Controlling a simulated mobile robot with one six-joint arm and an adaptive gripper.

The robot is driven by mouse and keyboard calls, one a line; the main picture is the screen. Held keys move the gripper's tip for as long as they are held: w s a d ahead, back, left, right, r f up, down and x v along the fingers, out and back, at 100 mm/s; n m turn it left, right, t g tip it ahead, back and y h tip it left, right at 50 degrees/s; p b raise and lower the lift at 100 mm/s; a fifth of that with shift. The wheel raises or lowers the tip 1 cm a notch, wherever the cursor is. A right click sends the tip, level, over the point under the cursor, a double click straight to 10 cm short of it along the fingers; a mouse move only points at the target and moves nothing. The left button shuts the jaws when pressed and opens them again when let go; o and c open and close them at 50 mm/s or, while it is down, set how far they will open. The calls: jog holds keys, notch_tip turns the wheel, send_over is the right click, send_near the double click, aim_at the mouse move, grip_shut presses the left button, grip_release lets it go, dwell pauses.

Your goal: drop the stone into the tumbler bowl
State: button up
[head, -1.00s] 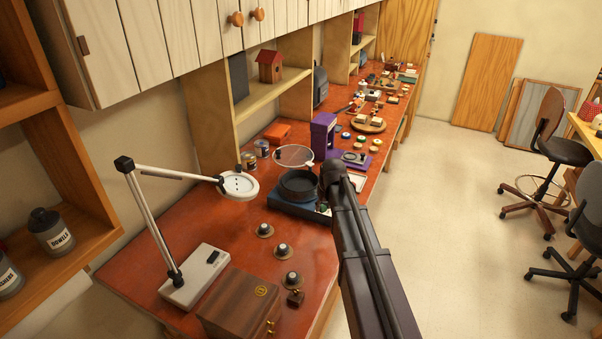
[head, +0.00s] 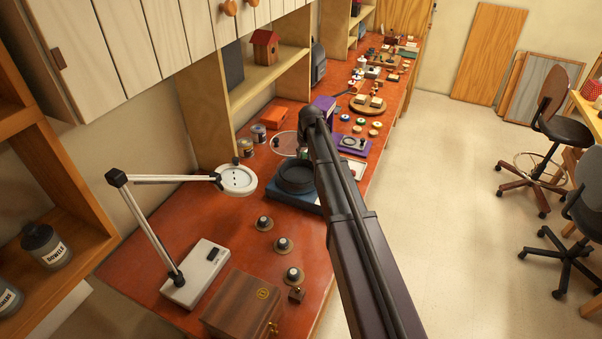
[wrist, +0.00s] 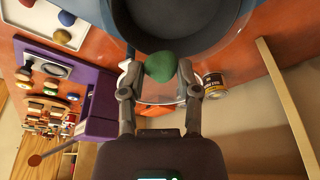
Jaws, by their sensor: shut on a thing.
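The green stone (wrist: 160,66) is between the two fingertips of my gripper (wrist: 158,71) in the wrist view, and the gripper is shut on it. The tumbler bowl (wrist: 190,25) is a wide dark bowl just beyond the stone, at the top of the wrist view. The stone overlaps the bowl's near rim in the picture; I cannot tell its height over it. In the head view the bowl (head: 296,178) sits on a blue base (head: 290,197) on the red-brown bench. My arm hides the gripper and stone there.
A white tray (wrist: 48,32) with coloured stones lies left in the wrist view. A purple stand (wrist: 98,108) is nearby. A magnifier lamp (head: 237,179) stands left of the bowl, with tins (head: 258,133) behind. Round knobs (head: 283,244) and a wooden box (head: 242,303) are in front.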

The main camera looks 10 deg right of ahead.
jog(key=shift+f, duration=0.15)
jog(key=b, duration=0.6)
send_over(304, 176)
jog(key=shift+s+f, duration=0.1)
jog(key=shift+f, duration=2.8)
jog(key=o, duration=1.1)
jog(key=shift+c, duration=0.2)
jog(key=shift+r, duration=0.2)
